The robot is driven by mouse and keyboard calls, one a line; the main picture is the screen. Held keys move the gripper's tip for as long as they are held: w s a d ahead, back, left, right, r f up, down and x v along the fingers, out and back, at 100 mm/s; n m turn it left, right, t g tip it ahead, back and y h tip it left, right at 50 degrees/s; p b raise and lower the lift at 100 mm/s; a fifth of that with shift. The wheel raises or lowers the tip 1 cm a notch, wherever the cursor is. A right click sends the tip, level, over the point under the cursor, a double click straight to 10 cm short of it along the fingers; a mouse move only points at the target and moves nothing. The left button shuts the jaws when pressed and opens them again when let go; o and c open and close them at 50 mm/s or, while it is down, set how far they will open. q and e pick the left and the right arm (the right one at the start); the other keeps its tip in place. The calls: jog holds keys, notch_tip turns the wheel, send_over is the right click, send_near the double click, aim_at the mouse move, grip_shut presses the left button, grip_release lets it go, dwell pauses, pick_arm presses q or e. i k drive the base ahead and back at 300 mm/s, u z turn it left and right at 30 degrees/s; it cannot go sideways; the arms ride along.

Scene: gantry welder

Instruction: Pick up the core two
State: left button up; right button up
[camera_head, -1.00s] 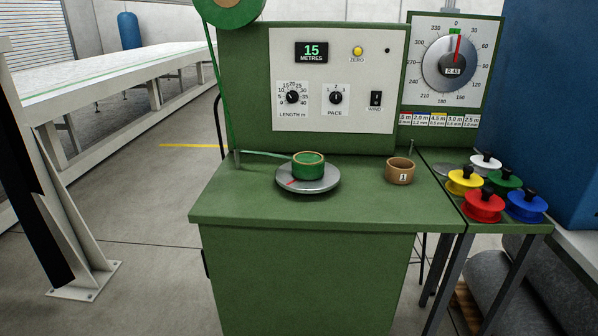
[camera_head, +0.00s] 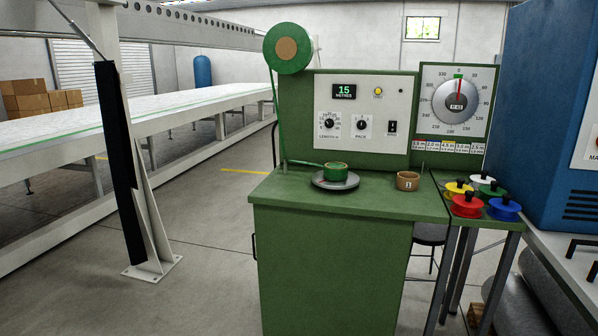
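A brown cardboard core (camera_head: 408,181) with a small white label stands upright on the right part of the green bench top (camera_head: 270,190). The mark on its label is too small to read surely. A second core (camera_head: 336,171), wrapped in green tape, sits on the round grey turntable (camera_head: 335,184) to its left. A strip of green tape runs to it from the left. Neither of my grippers is in view.
A control panel (camera_head: 362,115) reading 15 metres and a dial (camera_head: 457,101) stand behind the bench. Several colored knobbed discs, including a red one (camera_head: 467,206), sit on the side shelf at right. A white post (camera_head: 145,150) and long table (camera_head: 150,108) are at left. Floor before the post is clear.

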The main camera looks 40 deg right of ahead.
aim_at(331, 171)
jog(key=u, duration=0.45)
jog(key=i, duration=1.75)
jog(key=z, duration=1)
jog(key=i, duration=1)
jog(key=z, duration=1.1)
